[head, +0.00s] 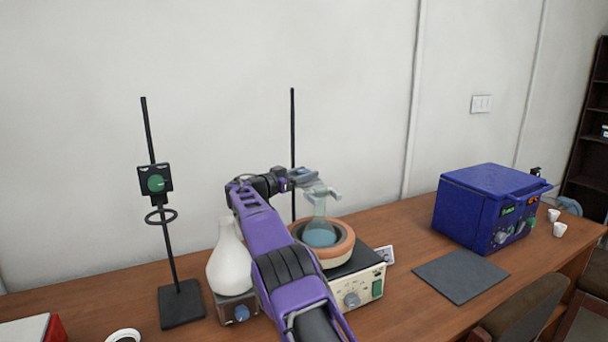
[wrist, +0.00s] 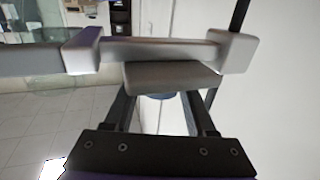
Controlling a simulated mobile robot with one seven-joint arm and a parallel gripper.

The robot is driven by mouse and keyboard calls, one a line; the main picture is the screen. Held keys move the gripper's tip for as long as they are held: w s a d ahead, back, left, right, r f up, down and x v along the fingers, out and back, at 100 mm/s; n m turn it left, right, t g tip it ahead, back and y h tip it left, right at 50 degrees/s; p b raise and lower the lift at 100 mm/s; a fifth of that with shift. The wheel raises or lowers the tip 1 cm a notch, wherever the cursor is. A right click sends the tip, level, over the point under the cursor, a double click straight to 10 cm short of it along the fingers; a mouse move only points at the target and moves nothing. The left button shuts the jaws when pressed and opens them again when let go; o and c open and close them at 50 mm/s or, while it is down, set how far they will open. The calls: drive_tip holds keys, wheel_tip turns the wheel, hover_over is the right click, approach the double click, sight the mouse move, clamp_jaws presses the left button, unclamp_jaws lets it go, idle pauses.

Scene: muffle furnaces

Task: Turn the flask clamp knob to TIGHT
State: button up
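A dark plate with a round green knob (head: 156,184) is fixed to the left stand, above a small ring. Its white marks are too small to read, and my gripper is well to its right. My gripper (head: 318,190) is by the right stand, over the neck of a glass flask with blue liquid (head: 320,234). Grey parts overlap there, so clamp jaws and fingers are hard to separate. In the wrist view a grey bar with end blocks crosses in front of my gripper (wrist: 165,76). No knob is clear there.
The flask sits in an orange-rimmed heating mantle (head: 340,245) on a cream control box (head: 358,292). A white flask (head: 230,262) stands left of my arm. A blue furnace (head: 485,210) stands at right, with a dark mat (head: 461,276) before it. The right stand's rod (head: 292,125) rises behind.

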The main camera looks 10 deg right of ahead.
drive_tip(key=o, duration=0.4)
drive_tip(key=shift+c, duration=0.2)
drive_tip(key=b+v, duration=0.1)
drive_tip(key=v, duration=0.6)
drive_tip(key=shift+s+a+b, duration=0.2)
drive_tip(key=shift+a+b, duration=0.05)
drive_tip(key=shift+b, duration=0.15)
